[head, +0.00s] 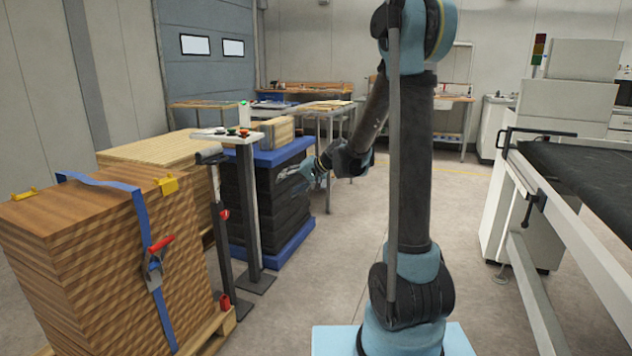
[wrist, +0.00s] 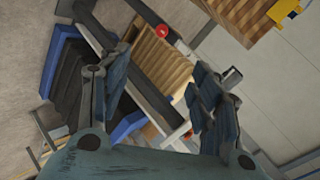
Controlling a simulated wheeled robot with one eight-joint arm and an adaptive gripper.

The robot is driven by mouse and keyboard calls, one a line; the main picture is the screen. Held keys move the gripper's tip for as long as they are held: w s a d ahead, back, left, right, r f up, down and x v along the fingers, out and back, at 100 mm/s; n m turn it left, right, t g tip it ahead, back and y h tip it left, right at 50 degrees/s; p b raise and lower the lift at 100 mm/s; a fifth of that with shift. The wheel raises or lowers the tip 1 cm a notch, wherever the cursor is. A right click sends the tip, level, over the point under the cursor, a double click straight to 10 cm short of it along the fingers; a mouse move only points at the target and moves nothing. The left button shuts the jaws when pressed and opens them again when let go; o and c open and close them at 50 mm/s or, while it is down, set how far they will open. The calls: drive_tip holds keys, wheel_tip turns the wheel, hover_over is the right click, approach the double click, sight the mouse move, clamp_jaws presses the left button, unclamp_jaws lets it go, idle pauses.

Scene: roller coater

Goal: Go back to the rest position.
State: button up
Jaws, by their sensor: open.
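My gripper (head: 296,179) is at the end of my arm, near the middle of the head view. It is held in the air and points left, in front of or beside a black stack with blue boards (head: 270,200); the exact gap is hard to tell. In the wrist view my gripper (wrist: 162,82) shows its two fingers spread apart, with nothing between them. The view past the fingers is tilted and shows wooden stacks and posts behind.
A strapped brown board stack (head: 90,250) stands at the front left. A button panel on a post (head: 248,200) and a thinner post (head: 222,235) stand between it and my arm. A black conveyor (head: 585,180) is on the right. Open floor (head: 480,290) lies between.

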drive_tip(key=s+d+f+h, duration=0.2)
drive_tip(key=s+d+h, duration=0.1)
drive_tip(key=s+d, duration=0.6)
drive_tip(key=s+d+f+g+h, duration=0.1)
drive_tip(key=s+d+f+h, duration=0.1)
drive_tip(key=s+d, duration=0.8)
drive_tip(key=s+d+f+g+h, duration=0.1)
drive_tip(key=s+d+h, duration=0.4)
drive_tip(key=s, duration=1.3)
drive_tip(key=d+f, duration=0.1)
drive_tip(key=d, duration=0.3)
drive_tip(key=shift+s+d+f, duration=0.25)
drive_tip(key=shift+d+f, duration=0.05)
drive_tip(key=shift+f, duration=0.1)
